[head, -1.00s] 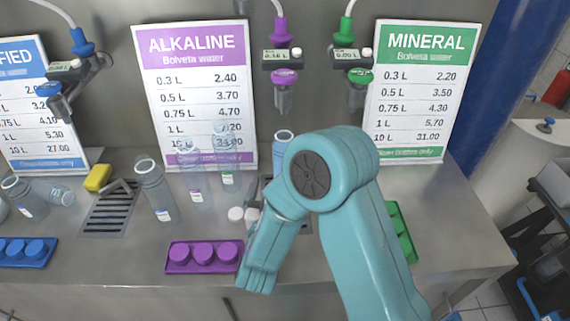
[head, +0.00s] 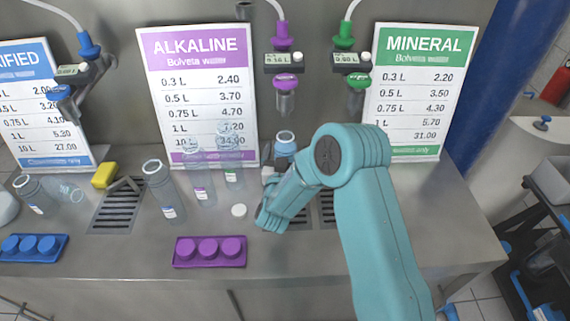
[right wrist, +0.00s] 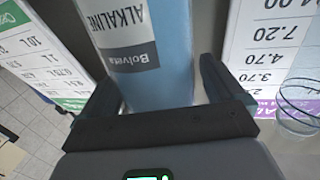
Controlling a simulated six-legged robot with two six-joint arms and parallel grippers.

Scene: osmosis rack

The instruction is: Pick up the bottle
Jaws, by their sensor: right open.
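A blue-tinted bottle (right wrist: 145,60) with a grey label reading "ALKALINE Bolveta" fills the middle of the right wrist view, where the text is upside down. My right gripper (right wrist: 160,88) is open, with one finger on each side of this bottle; I cannot tell whether either finger touches it. In the head view, a blue-tinted bottle (head: 286,142) stands in front of the back wall, its lower part hidden by my teal right arm. The right gripper's fingers are mostly hidden there. My left gripper is not in view.
Several clear bottles (head: 163,190) stand to the left on the steel counter. A purple cap tray (head: 210,262), blue cap tray (head: 32,256), yellow item (head: 104,175) and white cap (head: 239,210) lie around. Alkaline (head: 196,60) and mineral (head: 424,60) price signs stand behind, with dispenser nozzles (head: 286,83) above.

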